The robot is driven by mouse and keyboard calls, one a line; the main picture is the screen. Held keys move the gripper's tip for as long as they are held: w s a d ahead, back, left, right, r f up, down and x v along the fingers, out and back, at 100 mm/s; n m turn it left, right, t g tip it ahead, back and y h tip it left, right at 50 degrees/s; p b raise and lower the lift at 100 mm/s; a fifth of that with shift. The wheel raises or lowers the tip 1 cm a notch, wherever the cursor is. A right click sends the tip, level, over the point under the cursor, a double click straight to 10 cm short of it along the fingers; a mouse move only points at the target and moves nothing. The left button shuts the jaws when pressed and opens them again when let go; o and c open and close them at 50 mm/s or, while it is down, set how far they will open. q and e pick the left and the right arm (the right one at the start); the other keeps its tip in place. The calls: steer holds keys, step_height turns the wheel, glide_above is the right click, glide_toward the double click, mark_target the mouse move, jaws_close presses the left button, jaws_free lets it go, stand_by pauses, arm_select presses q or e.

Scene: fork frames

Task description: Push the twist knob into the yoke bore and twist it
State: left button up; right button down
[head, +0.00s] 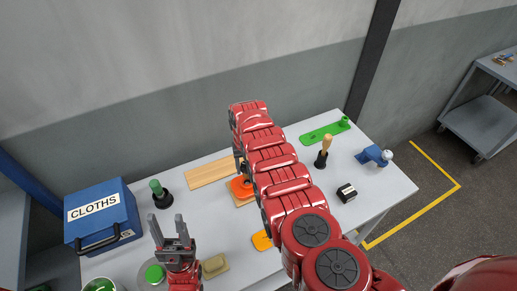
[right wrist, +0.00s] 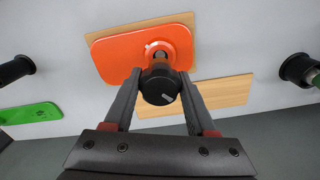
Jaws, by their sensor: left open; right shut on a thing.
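The black twist knob (right wrist: 160,86), with a white mark on its face, sits between the fingers of my right gripper (right wrist: 160,78), which is shut on it. A short metallic shaft shows between the knob and a pale-ringed bore (right wrist: 152,46) on the orange yoke plate (right wrist: 112,52). How far the shaft is in the bore I cannot tell. In the head view the orange plate (head: 240,188) is partly hidden by my right arm, and the knob is not clearly visible. My left gripper (head: 171,227) is open and empty over the table's front left.
On the table (head: 195,222) are a blue CLOTHS box (head: 103,216), a green-handled tool (head: 160,195), a wooden board (head: 210,172), a green plate (head: 322,133), a wooden-handled tool (head: 324,153), a blue clamp-like item (head: 374,156) and a small black block (head: 346,192).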

mark_target(247, 176)
steer(key=shift+f, duration=0.15)
steer(key=shift+f, duration=0.1)
steer(key=shift+f+b, duration=1.2)
steer(key=shift+f, duration=0.2)
steer(key=shift+f+b, duration=1.05)
steer(key=shift+f, duration=0.05)
steer(key=c, duration=0.9)
jaws_free()
steer(key=shift+s, duration=0.1)
jaws_close()
